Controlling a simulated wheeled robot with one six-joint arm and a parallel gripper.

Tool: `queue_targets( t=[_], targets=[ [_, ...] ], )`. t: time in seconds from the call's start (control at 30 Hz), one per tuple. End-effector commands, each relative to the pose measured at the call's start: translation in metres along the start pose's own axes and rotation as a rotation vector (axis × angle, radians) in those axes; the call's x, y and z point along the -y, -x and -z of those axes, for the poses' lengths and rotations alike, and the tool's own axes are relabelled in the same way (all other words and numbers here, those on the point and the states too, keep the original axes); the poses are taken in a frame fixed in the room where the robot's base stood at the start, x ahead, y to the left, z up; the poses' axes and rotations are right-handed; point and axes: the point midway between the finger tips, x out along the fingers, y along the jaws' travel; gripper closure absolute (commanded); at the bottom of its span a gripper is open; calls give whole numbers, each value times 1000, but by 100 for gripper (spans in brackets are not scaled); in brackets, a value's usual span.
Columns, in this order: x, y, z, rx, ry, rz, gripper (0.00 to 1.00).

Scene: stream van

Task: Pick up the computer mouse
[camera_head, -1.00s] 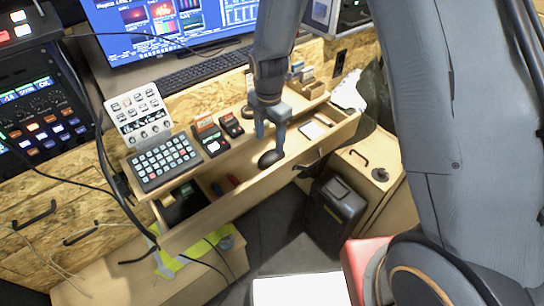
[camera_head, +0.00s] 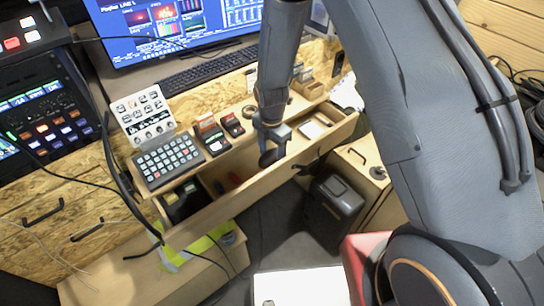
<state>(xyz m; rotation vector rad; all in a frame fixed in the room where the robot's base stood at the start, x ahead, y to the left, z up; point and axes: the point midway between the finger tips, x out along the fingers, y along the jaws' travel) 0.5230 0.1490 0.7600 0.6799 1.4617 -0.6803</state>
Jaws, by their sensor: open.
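The computer mouse (camera_head: 267,159) is a small dark rounded shape in the open drawer (camera_head: 213,220). It is partly hidden by my gripper. My gripper (camera_head: 273,151) points down over the drawer, with its fingers right at the mouse. It is open. The view does not show clearly whether the fingers touch the mouse.
A keypad (camera_head: 168,163) and small devices (camera_head: 211,138) stand on the ledge behind the drawer. A keyboard (camera_head: 205,70) lies below the monitor (camera_head: 165,25). A black bin (camera_head: 335,203) stands right of the drawer. Cables hang at the left.

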Motion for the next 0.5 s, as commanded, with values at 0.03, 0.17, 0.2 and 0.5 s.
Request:
queue_targets(
  t=[0.03,0.17,0.2,0.5],
  targets=[
    [0,0,0,0,0,0,42],
    [0,0,0,0,0,0,51],
    [0,0,0,0,0,0,58],
    [0,0,0,0,0,0,76]
  ],
)
